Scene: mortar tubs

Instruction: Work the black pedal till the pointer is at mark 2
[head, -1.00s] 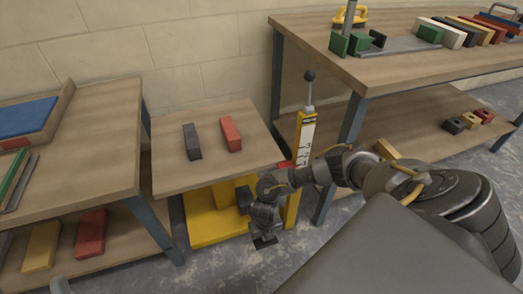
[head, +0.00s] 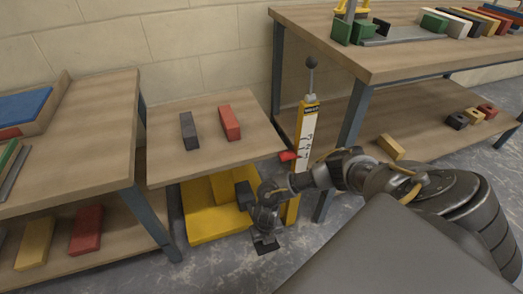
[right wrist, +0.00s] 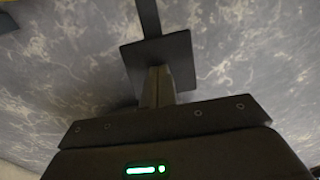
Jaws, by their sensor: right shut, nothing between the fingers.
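The black pedal (head: 266,247) is a flat plate on a dark bar, low in front of the yellow base; it also shows in the right wrist view (right wrist: 183,58). My right gripper (head: 265,232) is shut and empty, pointing down over the pedal. In the right wrist view its fingertips (right wrist: 157,72) overlap the plate and seem to press on it. The red pointer (head: 288,156) is beside the white scale (head: 308,135) on the yellow post, near the lowest numeral I see. The numerals are too small to read surely. My left gripper is out of view.
A wooden platform (head: 207,165) over the yellow base (head: 200,225) carries a dark brick (head: 189,130) and a red brick (head: 230,123). Shelved tables stand left (head: 80,130) and right (head: 400,62). My arm passes close to the post.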

